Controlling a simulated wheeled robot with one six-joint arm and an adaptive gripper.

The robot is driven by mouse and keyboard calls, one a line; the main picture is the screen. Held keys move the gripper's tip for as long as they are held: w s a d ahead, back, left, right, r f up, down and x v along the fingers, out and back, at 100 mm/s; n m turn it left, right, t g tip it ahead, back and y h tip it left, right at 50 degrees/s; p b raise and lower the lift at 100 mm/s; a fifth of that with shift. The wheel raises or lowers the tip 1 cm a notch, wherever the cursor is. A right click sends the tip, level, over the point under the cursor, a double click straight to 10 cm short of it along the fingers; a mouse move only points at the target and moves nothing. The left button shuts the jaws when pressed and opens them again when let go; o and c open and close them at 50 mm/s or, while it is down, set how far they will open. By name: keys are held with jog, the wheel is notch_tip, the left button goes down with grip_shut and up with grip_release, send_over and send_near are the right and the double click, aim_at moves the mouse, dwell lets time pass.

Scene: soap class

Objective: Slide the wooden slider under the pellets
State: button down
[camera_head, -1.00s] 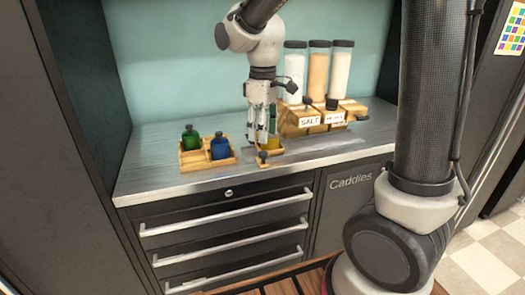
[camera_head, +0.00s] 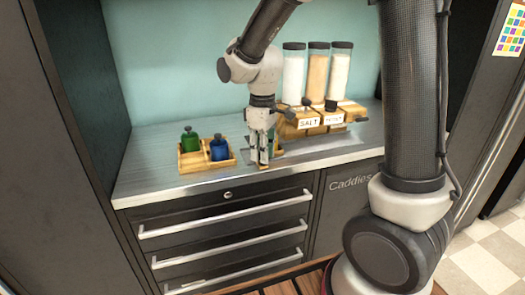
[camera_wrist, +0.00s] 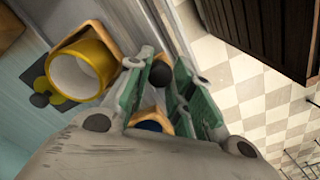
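My gripper (camera_head: 259,159) reaches down to the counter in front of the dispensers. The wooden slider is mostly hidden behind it in the head view. In the wrist view, a wooden piece (camera_wrist: 103,33) surrounds a yellow cup (camera_wrist: 78,72) with a white inside. A round black knob (camera_wrist: 161,73) sits between my fingertips; I cannot tell whether both pads touch it. The join between knob and slider is hidden. Three tall clear dispensers (camera_head: 317,72) with white and orange-tan contents stand behind on wooden bases, one labelled SALT (camera_head: 309,123).
A wooden tray (camera_head: 205,168) to the left holds a green bottle (camera_head: 190,140) and a blue bottle (camera_head: 219,148). Drawers (camera_head: 230,212) lie below the counter's front edge. The counter (camera_head: 145,150) is clear at the far left.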

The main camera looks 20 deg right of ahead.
jog(key=shift+d, duration=0.15)
jog(key=d, duration=2.5)
jog(key=shift+d, duration=0.4)
jog(key=c, duration=1.2)
grip_release()
jog(key=shift+c, duration=0.2)
